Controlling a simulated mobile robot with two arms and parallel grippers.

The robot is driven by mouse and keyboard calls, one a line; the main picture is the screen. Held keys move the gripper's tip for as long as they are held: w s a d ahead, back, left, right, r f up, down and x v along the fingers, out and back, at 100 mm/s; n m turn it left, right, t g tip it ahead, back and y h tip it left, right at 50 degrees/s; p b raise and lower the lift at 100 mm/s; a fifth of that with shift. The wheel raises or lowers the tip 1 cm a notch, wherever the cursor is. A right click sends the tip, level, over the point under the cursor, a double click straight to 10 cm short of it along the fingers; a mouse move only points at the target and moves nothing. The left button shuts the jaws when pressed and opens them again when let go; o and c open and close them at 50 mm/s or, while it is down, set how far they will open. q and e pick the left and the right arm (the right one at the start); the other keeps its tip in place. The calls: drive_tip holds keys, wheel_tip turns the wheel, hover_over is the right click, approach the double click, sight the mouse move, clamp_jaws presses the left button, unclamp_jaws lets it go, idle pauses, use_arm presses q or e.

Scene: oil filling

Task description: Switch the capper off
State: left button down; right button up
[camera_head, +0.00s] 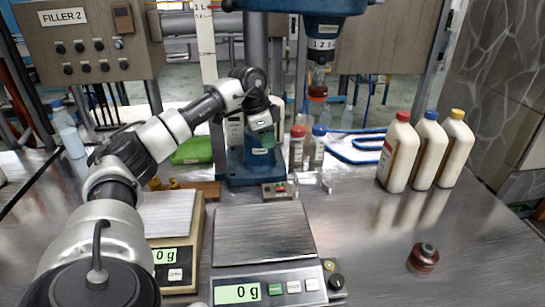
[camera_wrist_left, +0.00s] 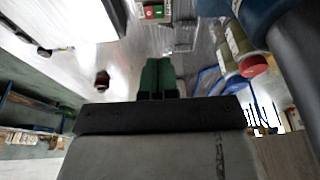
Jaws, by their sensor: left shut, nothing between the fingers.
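The capper is a blue machine in the middle of the head view, with a blue head (camera_head: 322,30) and a chuck hanging under it. A small switch box (camera_head: 277,191) with red and green buttons sits at the foot of its column. The box also shows at the top of the left wrist view (camera_wrist_left: 153,11). My left gripper (camera_head: 263,151) is in front of the blue column, above the box and apart from it. Its green fingers (camera_wrist_left: 158,80) are shut together with nothing between them. My right gripper is not in view.
Two scales reading 0 g stand in front, the nearer plate (camera_head: 264,233) clear. White bottles with red, blue and yellow caps (camera_head: 428,150) stand at right. A dark red capped jar (camera_head: 423,258) is at front right. Small bottles (camera_head: 298,146) stand beside the capper.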

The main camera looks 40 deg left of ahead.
use_arm(q)
approach(280, 184)
drive_tip(key=x, duration=0.5)
drive_tip(key=shift+w+d+f, duration=0.2)
drive_tip(key=shift+f, duration=0.75)
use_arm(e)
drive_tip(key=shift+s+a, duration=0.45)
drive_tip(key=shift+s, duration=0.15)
